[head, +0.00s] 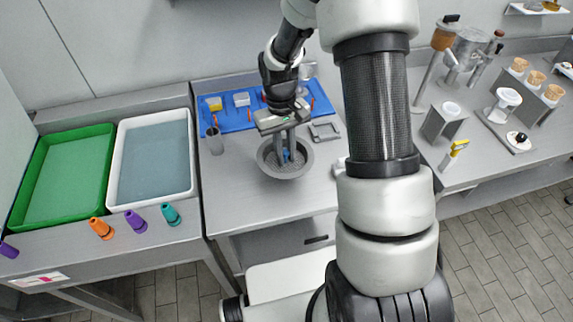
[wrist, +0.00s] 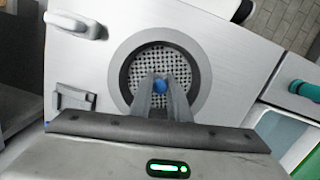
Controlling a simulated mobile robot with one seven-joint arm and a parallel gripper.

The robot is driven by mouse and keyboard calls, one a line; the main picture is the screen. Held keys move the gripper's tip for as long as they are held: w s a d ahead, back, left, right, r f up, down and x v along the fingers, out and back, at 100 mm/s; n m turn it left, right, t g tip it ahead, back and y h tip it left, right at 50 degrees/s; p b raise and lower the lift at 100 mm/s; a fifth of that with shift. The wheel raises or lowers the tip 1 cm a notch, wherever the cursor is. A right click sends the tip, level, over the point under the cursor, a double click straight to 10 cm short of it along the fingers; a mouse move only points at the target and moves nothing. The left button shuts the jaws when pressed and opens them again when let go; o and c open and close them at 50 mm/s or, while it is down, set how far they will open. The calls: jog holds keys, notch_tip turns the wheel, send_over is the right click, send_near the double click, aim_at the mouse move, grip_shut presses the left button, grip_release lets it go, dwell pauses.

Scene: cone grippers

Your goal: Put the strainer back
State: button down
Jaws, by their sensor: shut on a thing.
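The strainer is a round perforated grey plate (wrist: 150,62) with a blue knob (wrist: 160,86) at its middle. My gripper (wrist: 161,80) is shut on the blue knob, with one finger on each side of it. In the head view my gripper (head: 285,152) points down into a round grey basin (head: 263,163) set in the steel counter. The holed plate (head: 281,172) shows inside the basin's rim, roughly centred. I cannot tell whether it rests on the basin's floor or hangs slightly above it. My fingers hide part of the knob and plate.
A blue mat (head: 238,119) with small items lies behind the basin. A grey cup (head: 214,140) stands to its left. Green (head: 22,190) and white (head: 190,155) trays are further left, with several coloured cones (head: 136,221) in front. The counter right of the basin is partly hidden by my arm.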

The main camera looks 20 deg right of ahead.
aim_at(285, 161)
jog(key=shift+f, duration=2.55)
jog(key=c, duration=1.7)
grip_release()
jog(key=shift+o, duration=0.2)
